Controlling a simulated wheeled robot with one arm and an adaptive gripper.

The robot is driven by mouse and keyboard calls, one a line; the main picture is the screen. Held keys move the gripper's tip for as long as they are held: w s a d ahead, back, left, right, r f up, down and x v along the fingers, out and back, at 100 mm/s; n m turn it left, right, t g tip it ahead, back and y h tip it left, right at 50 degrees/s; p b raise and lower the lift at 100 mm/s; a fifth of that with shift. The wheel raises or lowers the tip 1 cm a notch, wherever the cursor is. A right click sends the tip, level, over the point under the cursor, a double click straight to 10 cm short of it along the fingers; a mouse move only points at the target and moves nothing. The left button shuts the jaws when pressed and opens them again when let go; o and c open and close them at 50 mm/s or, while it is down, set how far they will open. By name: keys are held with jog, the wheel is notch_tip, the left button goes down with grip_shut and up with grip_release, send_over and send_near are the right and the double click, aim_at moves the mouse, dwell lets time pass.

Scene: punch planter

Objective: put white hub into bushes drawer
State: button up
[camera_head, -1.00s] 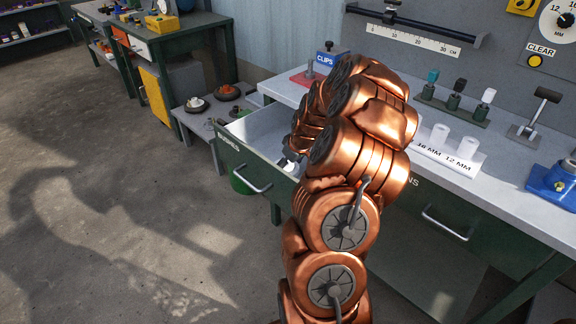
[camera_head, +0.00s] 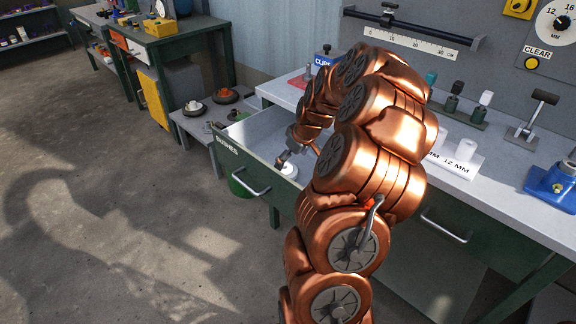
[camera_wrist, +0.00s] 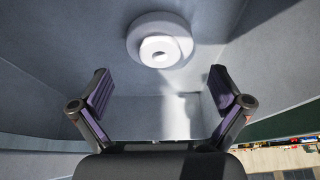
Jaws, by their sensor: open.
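The white hub (camera_head: 288,169) is inside the open bushes drawer (camera_head: 240,171), near its front wall. In the wrist view the hub (camera_wrist: 160,40) is a round white disc with a raised centre, and it appears to lie on the grey drawer floor. My gripper (camera_head: 284,160) reaches down into the drawer just beside the hub. In the wrist view its two purple-padded fingers (camera_wrist: 158,74) are spread wide, with nothing between them. The hub lies beyond the fingertips and looks apart from both. My arm hides the right part of the drawer.
The bench top (camera_head: 500,185) holds a white 12 mm block (camera_head: 462,160), a blue device (camera_head: 556,186) and a blue clips box (camera_head: 323,58). A low shelf (camera_head: 195,125) with dark dishes stands left of the drawer. The floor at left is clear.

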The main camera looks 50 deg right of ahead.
jog(key=v, duration=0.6)
jog(key=shift+r, duration=0.15)
jog(key=shift+s, duration=0.1)
